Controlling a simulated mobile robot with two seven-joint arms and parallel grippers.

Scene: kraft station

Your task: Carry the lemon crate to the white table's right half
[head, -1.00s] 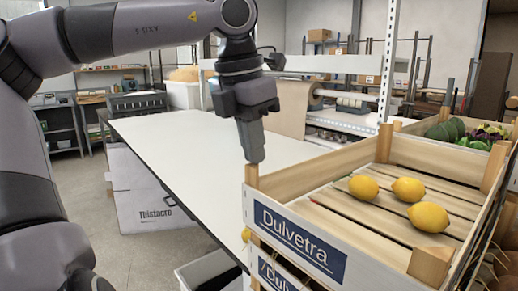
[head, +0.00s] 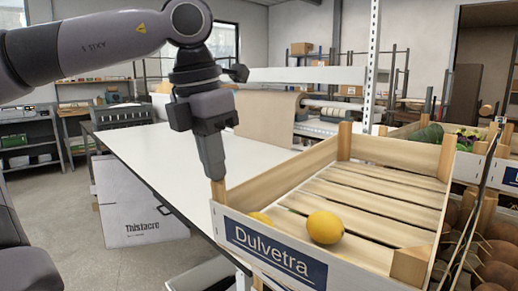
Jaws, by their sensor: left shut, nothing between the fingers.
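The lemon crate (head: 275,258) is a pale wooden slatted crate with a blue "Dulvetra" label, at the lower right of the head view. One lemon (head: 325,227) lies by its front wall, and another lemon (head: 260,218) is partly hidden behind that wall. My left gripper (head: 213,170) points down, shut, with its tip at the crate's left corner post. I cannot tell whether it touches the post. Nothing shows between its fingers. The white table (head: 170,150) stands behind and left of the crate, which hides part of it. My right gripper is not in view.
The table's visible top is bare. A roll of brown paper (head: 268,118) hangs at its far side. Crates with green vegetables (head: 428,135) stand at the right. A white "Thistacre" box (head: 142,205) is under the table, with open floor left of it.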

